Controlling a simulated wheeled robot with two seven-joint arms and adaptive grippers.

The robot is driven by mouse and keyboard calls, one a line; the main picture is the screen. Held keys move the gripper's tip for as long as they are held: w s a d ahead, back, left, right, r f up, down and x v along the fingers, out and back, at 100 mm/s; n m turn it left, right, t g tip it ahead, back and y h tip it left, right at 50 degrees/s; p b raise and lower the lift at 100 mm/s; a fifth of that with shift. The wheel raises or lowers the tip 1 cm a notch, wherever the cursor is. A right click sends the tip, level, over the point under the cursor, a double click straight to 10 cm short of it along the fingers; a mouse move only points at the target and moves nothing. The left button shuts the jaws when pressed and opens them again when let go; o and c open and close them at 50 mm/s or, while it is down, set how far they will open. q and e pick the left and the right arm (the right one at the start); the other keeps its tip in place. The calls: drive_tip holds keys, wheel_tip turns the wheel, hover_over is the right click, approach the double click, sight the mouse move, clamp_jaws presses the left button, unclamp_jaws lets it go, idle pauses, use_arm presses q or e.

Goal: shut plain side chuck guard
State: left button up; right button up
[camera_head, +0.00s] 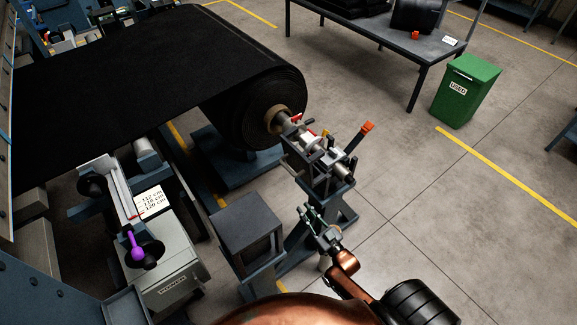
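The chuck stand (322,165) holds the near end of the shaft through the big black roll (262,105). On its top are metal chuck parts, a lever with an orange grip (367,127), a small yellow part and a red part by the roll core. I cannot tell which piece is the plain side guard, nor whether it is open or shut. My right gripper (309,210) is below and in front of the stand, apart from the chuck in the picture. It seems empty; its finger gap is too small to judge. My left gripper is out of view.
A blue-grey open-sided box stand (247,227) stands left of my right gripper. A grey cabinet (168,265) with a purple-knobbed lever (137,252) is at lower left. A green bin (466,90) and a table (395,38) stand at upper right. The floor right of the chuck is clear.

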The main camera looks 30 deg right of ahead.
sight(288, 168)
drive_tip(key=w+r+t, duration=0.1)
drive_tip(key=r, duration=0.3)
drive_tip(key=w+r+t, duration=0.1)
drive_tip(key=w+r, duration=0.1)
drive_tip(key=r, duration=0.2)
drive_tip(key=w+r+p, duration=0.1)
drive_tip(key=w+r, duration=0.1)
drive_tip(key=r, duration=0.2)
drive_tip(key=shift+w+a+r+t+y, duration=0.15)
drive_tip(key=shift+a+r+t+y, duration=0.15)
drive_tip(key=shift+a+r+t, duration=0.1)
drive_tip(key=x, duration=0.5)
drive_tip(key=shift+w, duration=0.25)
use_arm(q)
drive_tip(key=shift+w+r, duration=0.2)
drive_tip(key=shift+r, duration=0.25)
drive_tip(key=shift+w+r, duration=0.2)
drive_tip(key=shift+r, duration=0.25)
use_arm(e)
drive_tip(key=shift+w+r, duration=0.15)
drive_tip(key=shift+w, duration=0.45)
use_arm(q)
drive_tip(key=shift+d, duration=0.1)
use_arm(e)
clamp_jaws()
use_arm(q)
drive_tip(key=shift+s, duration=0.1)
